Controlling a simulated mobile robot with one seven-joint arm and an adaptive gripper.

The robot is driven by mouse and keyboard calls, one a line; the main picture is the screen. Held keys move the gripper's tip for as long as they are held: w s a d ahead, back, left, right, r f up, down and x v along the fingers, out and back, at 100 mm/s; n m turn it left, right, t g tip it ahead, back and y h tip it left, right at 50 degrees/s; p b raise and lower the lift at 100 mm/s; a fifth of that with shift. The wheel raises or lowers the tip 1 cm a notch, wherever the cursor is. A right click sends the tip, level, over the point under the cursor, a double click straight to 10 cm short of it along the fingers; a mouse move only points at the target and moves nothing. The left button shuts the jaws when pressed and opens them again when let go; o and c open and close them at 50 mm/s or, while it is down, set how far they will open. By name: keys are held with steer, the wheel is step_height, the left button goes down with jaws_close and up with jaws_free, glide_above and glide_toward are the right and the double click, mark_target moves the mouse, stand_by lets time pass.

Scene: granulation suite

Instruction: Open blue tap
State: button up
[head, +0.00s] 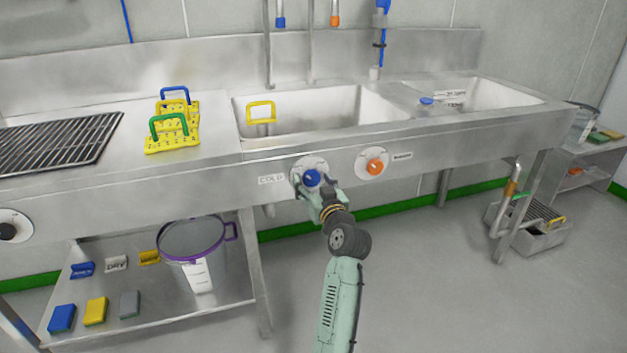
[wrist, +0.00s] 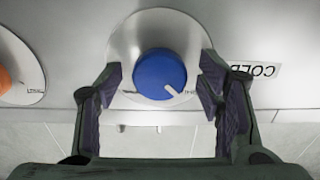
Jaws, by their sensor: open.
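The blue tap (head: 312,178) is a round blue knob on a pale disc on the sink's front panel, beside a "COLD" label (head: 271,180). In the wrist view the blue knob (wrist: 160,74) sits at the upper middle, with a white pointer mark toward its lower right. My gripper (head: 314,190) is at the knob in the head view. In the wrist view my gripper (wrist: 160,90) is open, with one finger on each side of the knob and a visible gap on both sides. The fingers partly cover the disc, and the knob's face is clear.
An orange knob (head: 375,167) sits to the right on the same panel and shows at the wrist view's left edge (wrist: 5,80). The sink basin (head: 335,118) is above. A lower shelf with a purple-rimmed bucket (head: 192,240) stands at left.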

steer(key=shift+w, duration=0.15)
steer(key=shift+c, duration=0.2)
steer(key=c, duration=1.1)
